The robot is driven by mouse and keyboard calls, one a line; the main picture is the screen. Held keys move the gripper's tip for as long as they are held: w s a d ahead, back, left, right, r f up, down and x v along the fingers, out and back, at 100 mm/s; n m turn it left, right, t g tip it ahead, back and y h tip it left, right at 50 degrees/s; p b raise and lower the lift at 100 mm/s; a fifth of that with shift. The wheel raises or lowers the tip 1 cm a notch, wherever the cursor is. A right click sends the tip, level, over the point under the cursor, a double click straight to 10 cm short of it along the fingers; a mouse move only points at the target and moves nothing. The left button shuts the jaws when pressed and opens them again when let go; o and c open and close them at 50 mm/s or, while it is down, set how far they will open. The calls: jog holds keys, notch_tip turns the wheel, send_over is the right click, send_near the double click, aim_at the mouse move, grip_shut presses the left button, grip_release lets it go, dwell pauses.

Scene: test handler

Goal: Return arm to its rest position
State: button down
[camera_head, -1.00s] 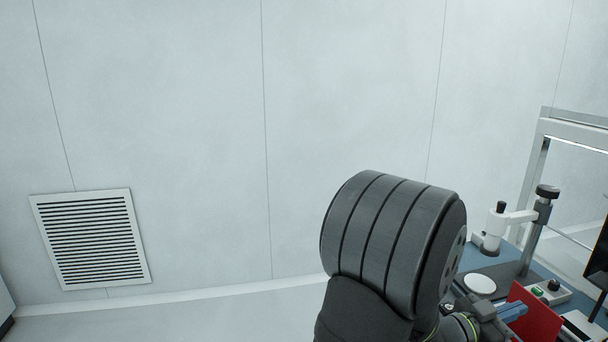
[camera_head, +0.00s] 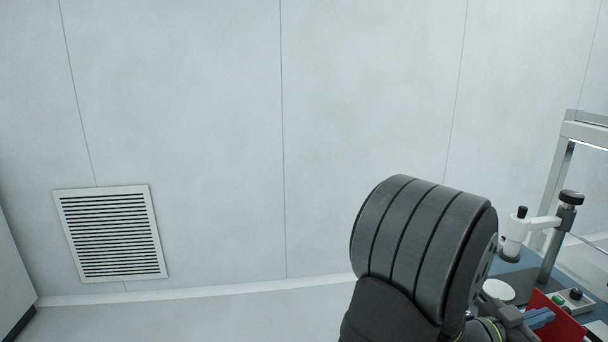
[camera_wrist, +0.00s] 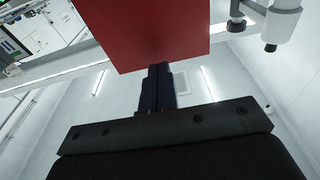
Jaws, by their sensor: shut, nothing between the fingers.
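My gripper (camera_wrist: 158,88) is shut and empty in the wrist view, its dark blue fingers pressed together and pointing away from the wrist. A red panel (camera_wrist: 150,30) shows just beyond the fingertips; I cannot tell how far apart they are. In the head view, my dark, ribbed arm link stands at the lower right. It hides part of the bench. My blue fingers (camera_head: 540,318) show small in front of the red panel (camera_head: 562,322).
A blue bench (camera_head: 520,264) at the right holds a white-and-black scope on a post (camera_head: 545,240), a white disc (camera_head: 498,291), and a button box (camera_head: 572,299). A metal frame (camera_head: 558,180) stands behind. A wall vent (camera_head: 110,232) is at the left. The floor there is clear.

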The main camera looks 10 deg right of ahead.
jog(key=a, duration=1.3)
jog(key=d, duration=1.3)
jog(key=shift+d, duration=0.4)
jog(key=a+f+h, duration=0.1)
jog(key=a+f, duration=0.1)
jog(key=a, duration=0.6)
jog(key=a+f, duration=0.3)
jog(key=a, duration=0.4)
jog(key=w+d+r+n+t, duration=0.1)
jog(key=w+d+r+t, duration=0.1)
jog(key=w+d, duration=0.3)
jog(key=w+d+r+n+t+y, duration=0.1)
jog(key=w+d+r+t, duration=0.2)
jog(key=w+d, duration=0.2)
jog(key=w+d+r+n+t, duration=0.1)
jog(key=w+d+r+t, duration=0.1)
jog(key=w+d, duration=0.4)
jog(key=shift+w+r, duration=0.85)
jog(key=shift+w, duration=0.6)
jog(key=shift+d, duration=0.1)
